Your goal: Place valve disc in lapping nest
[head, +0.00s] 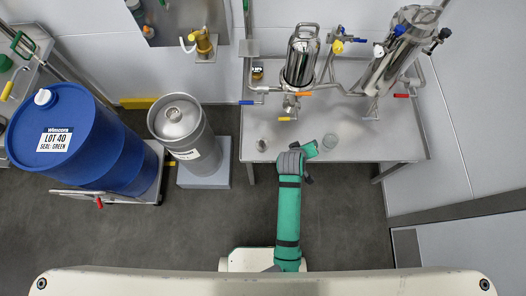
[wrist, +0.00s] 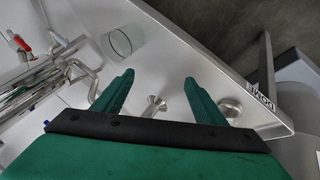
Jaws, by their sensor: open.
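My gripper (head: 311,149) is over the front part of the steel table, its fingers apart and empty. In the wrist view, my gripper (wrist: 159,79) has green fingers on either side of a small flared metal piece, which looks like the valve disc (wrist: 155,105). It appears to be on the table below, apart from both fingers. The head view does not show it clearly. A round metal cup, probably the lapping nest (wrist: 232,111), is beside the right finger, which partly covers it. In the head view the nest (head: 261,145) is near the table's front left corner.
A clear glass beaker (head: 330,141) stands right of my gripper; the wrist view also shows the beaker (wrist: 122,41). Steel tanks (head: 301,60) with pipes and coloured valve handles fill the table's back. A keg (head: 186,130) and blue drum (head: 75,135) stand left.

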